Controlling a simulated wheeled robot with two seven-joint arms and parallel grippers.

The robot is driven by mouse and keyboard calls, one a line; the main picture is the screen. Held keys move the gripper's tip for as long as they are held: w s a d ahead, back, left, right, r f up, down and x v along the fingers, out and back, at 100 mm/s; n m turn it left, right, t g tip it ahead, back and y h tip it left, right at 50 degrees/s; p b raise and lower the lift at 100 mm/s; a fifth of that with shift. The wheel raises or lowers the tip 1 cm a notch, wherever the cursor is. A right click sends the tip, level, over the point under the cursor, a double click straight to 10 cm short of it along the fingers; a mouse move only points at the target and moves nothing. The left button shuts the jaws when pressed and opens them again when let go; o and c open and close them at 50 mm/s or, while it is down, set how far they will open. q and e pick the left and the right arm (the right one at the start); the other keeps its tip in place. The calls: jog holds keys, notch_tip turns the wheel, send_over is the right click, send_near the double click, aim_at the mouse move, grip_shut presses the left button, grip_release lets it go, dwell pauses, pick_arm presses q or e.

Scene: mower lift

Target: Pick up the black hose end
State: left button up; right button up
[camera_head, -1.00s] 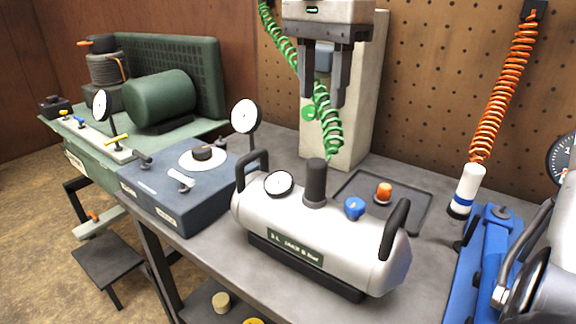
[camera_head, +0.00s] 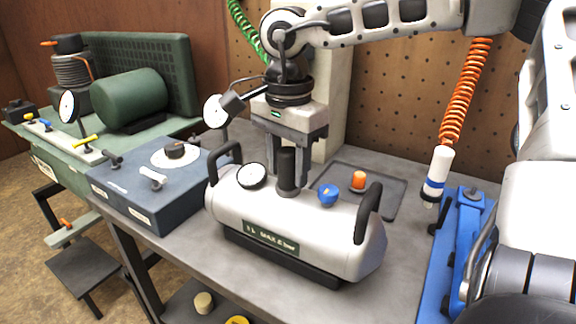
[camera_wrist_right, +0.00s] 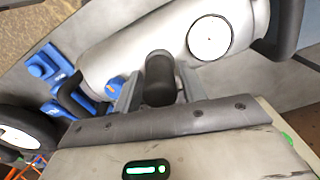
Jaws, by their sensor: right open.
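The black hose end (camera_head: 287,168) is an upright dark cylinder on top of the silver tank (camera_head: 330,238). It also shows in the right wrist view (camera_wrist_right: 160,82). My right gripper (camera_head: 289,158) points down over it, with its fingers open on either side. In the right wrist view the hose end lies between the two grey fingers (camera_wrist_right: 158,90), with no clear contact. The green coiled hose (camera_head: 244,30) runs behind my right arm, so its join to the hose end is hidden. My left gripper is out of view.
The tank has a round gauge (camera_head: 251,175), a blue knob (camera_head: 328,195) and black handles. An orange knob (camera_head: 359,181) is on the dark tray behind. A blue-grey box (camera_head: 150,190) stands left. Blue equipment (camera_head: 468,240) and an orange coiled hose (camera_head: 465,90) are right.

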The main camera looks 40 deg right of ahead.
jog(key=shift+f, duration=0.25)
jog(key=c, duration=0.8)
grip_shut()
jog(key=shift+r, duration=0.15)
